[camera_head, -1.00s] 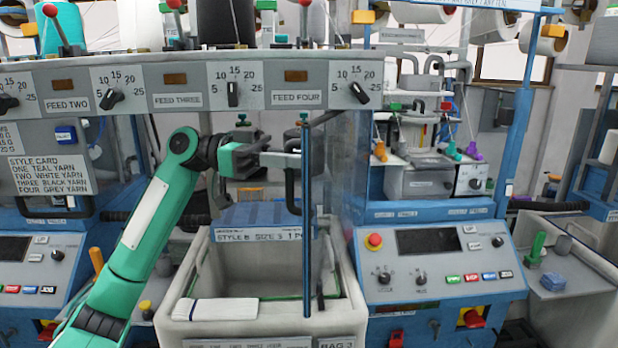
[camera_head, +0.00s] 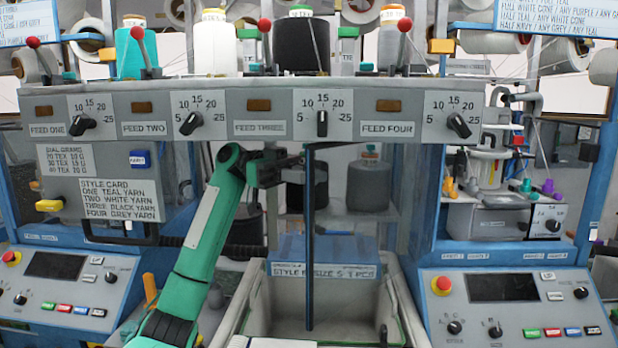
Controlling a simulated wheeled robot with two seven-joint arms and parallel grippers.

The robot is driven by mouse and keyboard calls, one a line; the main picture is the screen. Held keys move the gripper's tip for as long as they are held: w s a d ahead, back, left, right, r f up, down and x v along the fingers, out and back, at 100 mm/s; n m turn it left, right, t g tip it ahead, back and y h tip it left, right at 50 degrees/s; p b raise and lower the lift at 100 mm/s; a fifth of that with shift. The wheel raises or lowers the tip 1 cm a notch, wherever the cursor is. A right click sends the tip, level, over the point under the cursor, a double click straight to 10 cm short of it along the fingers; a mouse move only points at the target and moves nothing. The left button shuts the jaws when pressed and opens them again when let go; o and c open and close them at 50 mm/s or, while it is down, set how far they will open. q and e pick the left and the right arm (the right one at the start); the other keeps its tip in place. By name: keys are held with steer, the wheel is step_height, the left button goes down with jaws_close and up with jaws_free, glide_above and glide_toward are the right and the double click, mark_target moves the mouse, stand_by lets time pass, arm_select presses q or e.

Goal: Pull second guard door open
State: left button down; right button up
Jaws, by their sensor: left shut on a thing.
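The second guard door (camera_head: 310,240) stands out from the machine, seen nearly edge-on as a thin dark blue upright bar below the feed three dial. Its clear panel is hard to make out. My left gripper (camera_head: 290,163) reaches in from the left on the green arm and is shut at the upper part of the door, on its handle. The grip itself is small and partly hidden, and the handle blends with dark shapes behind it. To the left, another clear panel with a black handle (camera_head: 120,240) carries the style card (camera_head: 119,200). My right gripper is not in view.
A pale bin (camera_head: 400,315) with a style label (camera_head: 322,271) stands open below the door. Control panels flank it, left (camera_head: 60,275) and right (camera_head: 515,300). The feed rail (camera_head: 250,130) with dials crosses above the arm. Yarn cones stand on top.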

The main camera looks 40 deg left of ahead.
arm_select(q)
steer(key=c, duration=1.8)
jaws_free()
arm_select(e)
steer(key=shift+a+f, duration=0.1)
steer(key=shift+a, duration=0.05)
